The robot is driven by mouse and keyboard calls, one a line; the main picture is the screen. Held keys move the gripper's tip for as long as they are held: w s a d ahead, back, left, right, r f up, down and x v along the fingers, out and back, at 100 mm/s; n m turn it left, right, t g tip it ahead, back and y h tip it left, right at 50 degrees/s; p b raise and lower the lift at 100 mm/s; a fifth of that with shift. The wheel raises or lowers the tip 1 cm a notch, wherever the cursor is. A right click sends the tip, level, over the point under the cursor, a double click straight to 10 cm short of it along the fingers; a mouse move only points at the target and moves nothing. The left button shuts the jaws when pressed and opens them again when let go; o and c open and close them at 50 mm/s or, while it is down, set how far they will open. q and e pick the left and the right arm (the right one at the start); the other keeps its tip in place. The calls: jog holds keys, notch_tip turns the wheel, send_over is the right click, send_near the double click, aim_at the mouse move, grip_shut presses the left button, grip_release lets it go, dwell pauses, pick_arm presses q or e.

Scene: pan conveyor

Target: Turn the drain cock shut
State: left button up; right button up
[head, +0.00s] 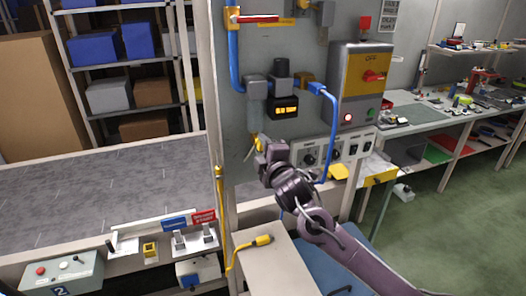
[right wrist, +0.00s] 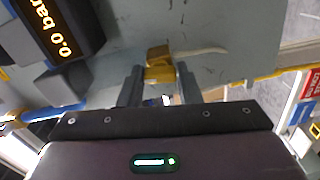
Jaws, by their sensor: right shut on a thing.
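The drain cock (head: 259,143) is a small yellow piece under the grey filter unit (head: 257,100) on the grey panel. It also shows in the right wrist view (right wrist: 159,73), below a brass-coloured fitting. My right gripper (right wrist: 159,86) has its two fingers on either side of the cock and is shut on it. In the head view my right gripper (head: 262,148) partly covers the cock. A thin pale strip runs to the right from the fitting. My left gripper is not in view.
A pressure display (right wrist: 57,28) reads 0.0 bar. A red-handled valve (head: 257,19) sits above on the panel. A yellow and grey switch box (head: 360,85) and blue hose (head: 328,130) are close on the right. A yellow plug (head: 262,240) lies below.

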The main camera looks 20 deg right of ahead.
jog(key=shift+n+b, duration=0.3)
jog(key=shift+n, duration=0.5)
jog(key=o, duration=1)
jog(key=shift+s+f+b, duration=0.15)
jog(key=shift+s+b, duration=0.25)
jog(key=shift+s, duration=0.1)
jog(key=s+b, duration=0.2)
jog(key=s, duration=0.4)
jog(key=shift+s+d+b, duration=0.1)
jog(key=shift+s+b, duration=0.2)
jog(key=shift+s, duration=0.1)
